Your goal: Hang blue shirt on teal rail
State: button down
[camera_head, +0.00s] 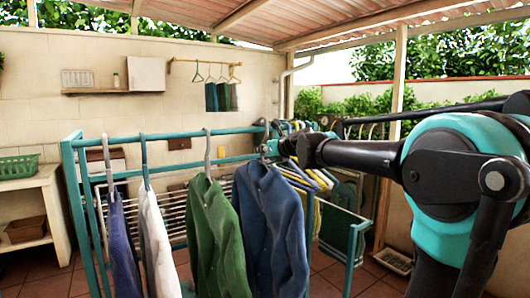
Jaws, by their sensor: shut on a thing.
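The blue shirt (270,225) hangs upright on a hanger, to the right of a green shirt. My gripper (272,148) is at the top of this shirt, at the hanger's neck, and is shut on the hanger. The teal rail (172,136) is the top bar of a teal frame and runs across the view to near the gripper. The hanger's hook shows close to the rail's right part; I cannot tell whether it rests on the rail. The fingertips are small and partly hidden.
On the rail hang a green shirt (213,240), a white garment (158,245) and a dark blue-purple garment (122,245). More clothes (308,175) hang behind the gripper. A shelf unit with a green basket (18,166) stands at the left. A small wall rail (205,62) holds hangers.

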aim_at(256, 159)
jog(key=shift+w+a, duration=0.15)
jog(key=shift+w, duration=0.05)
dwell(0.4)
jog(key=shift+w+a, duration=0.6)
jog(key=shift+w, duration=0.25)
jog(key=shift+w+a, duration=0.55)
jog(key=shift+w, duration=0.3)
jog(key=shift+f, duration=0.15)
jog(key=shift+f, duration=1.15)
jog(key=c, duration=1.5)
grip_release()
jog(key=shift+s+d, duration=1.15)
jog(key=shift+s, duration=0.5)
jog(key=shift+s+d, duration=1.1)
jog(key=shift+s, duration=0.6)
jog(key=shift+s+d, duration=1.15)
jog(key=shift+s, duration=0.5)
